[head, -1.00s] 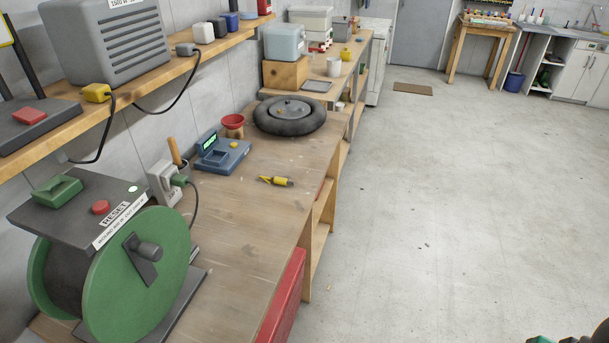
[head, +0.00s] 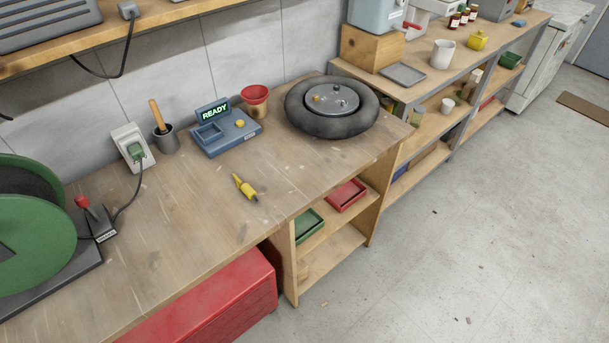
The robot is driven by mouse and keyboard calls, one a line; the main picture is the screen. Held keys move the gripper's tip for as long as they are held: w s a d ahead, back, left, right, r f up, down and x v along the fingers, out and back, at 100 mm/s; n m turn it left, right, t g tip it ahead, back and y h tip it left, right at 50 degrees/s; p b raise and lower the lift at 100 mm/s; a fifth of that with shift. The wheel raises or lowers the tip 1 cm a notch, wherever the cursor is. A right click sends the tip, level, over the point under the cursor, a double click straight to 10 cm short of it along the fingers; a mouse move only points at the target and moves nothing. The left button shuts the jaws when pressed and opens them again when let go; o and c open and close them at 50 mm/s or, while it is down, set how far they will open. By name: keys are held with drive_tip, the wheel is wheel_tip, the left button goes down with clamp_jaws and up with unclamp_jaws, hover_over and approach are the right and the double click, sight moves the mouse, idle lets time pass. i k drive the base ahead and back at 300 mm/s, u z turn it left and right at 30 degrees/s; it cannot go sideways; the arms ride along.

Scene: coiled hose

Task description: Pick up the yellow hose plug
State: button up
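The yellow hose plug (head: 245,187) lies on its side on the wooden workbench (head: 190,215), near the bench's front edge. It has a yellow body and a darker tip pointing toward the front right. It lies alone, with bare wood around it. My gripper is not in view.
A blue device reading READY (head: 225,130), a red funnel-like cup (head: 256,98) and a black tyre (head: 331,123) stand behind the plug. A green reel (head: 35,235) is at left. A red box (head: 215,300) sits below the bench front. Open floor lies to the right.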

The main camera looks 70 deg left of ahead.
sight(250, 192)
drive_tip(key=u, duration=0.05)
drive_tip(key=i, duration=0.4)
drive_tip(key=u, duration=4.2)
drive_tip(key=i, duration=0.5)
drive_tip(key=z, duration=0.05)
